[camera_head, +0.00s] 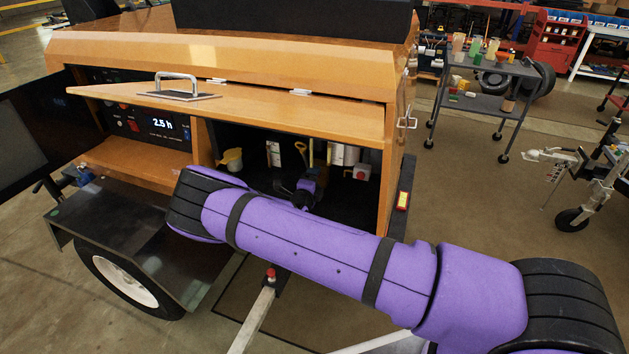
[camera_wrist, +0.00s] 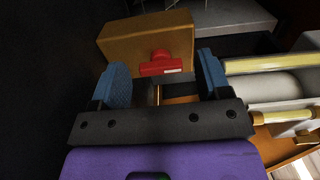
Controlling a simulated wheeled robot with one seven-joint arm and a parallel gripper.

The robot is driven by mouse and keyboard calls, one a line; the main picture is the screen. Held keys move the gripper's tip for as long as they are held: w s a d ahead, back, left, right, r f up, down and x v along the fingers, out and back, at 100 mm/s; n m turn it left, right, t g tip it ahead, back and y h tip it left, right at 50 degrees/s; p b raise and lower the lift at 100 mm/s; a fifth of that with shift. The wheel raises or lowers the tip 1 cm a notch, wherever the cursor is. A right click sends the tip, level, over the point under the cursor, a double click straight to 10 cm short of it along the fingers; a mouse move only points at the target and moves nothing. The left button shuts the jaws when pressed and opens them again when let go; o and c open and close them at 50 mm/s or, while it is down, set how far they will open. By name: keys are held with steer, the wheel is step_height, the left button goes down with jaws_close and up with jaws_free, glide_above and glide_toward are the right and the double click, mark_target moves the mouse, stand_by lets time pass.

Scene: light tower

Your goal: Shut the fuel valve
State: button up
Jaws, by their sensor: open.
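In the wrist view, a red handle (camera_wrist: 160,63) with a small pale label shows just beyond my gripper (camera_wrist: 165,82), in front of a brown-orange box. It looks like the fuel valve's handle. A thin brass-coloured stem (camera_wrist: 157,94) shows below it. My gripper is open, with one blue fingertip on each side of the handle's line. I cannot tell whether either finger touches it. In the head view my purple arm reaches into the open compartment (camera_head: 240,140) of the orange light tower. My arm hides part of the compartment, and I cannot make out the valve there.
The raised lid (camera_head: 250,107) overhangs the compartment. A white cylinder with brass-coloured pipes (camera_wrist: 275,85) lies close to the right finger in the wrist view. A control panel (camera_head: 145,122) is left of the compartment. A trolley (camera_head: 485,85) stands farther right, with open floor between.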

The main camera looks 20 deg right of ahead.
steer(key=v, duration=1)
steer(key=shift+s+a, duration=0.15)
steer(key=shift+s, duration=0.15)
steer(key=shift+a, duration=0.1)
